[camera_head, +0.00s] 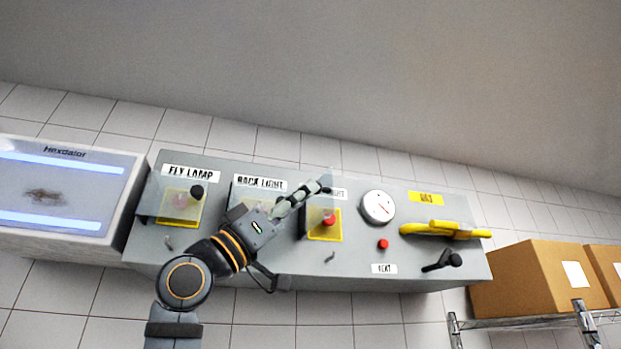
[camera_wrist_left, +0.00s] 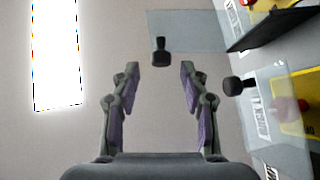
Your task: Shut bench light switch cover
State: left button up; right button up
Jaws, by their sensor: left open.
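The bench light switch, with a red button (camera_head: 329,220) on a yellow plate, sits on the grey console. Its label is partly hidden by my gripper. Its clear cover (camera_head: 313,208) appears raised; in the left wrist view the clear panel (camera_wrist_left: 190,30) ends in a black knob (camera_wrist_left: 161,52). My left gripper (camera_head: 322,186) is open above the switch in the head view. In the wrist view its two fingers (camera_wrist_left: 160,85) stand apart, with the knob seen beyond the gap between them. I cannot tell whether they touch it. My right gripper is not in view.
The fly lamp cover (camera_head: 158,198) with a black knob is at left. The back light cover (camera_head: 243,196) is partly behind my arm. A dial (camera_head: 378,206), yellow handle (camera_head: 440,229) and black lever (camera_head: 442,261) are at right. Cardboard boxes (camera_head: 530,280) stand beyond the console.

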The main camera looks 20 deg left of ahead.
pick_arm(q)
jog(key=p+x, duration=0.1)
jog(key=x, duration=0.2)
jog(key=shift+w+d+r, duration=0.1)
jog(key=shift+w+d, duration=0.05)
jog(key=shift+w, duration=0.15)
jog(key=shift+s, duration=0.1)
grip_shut()
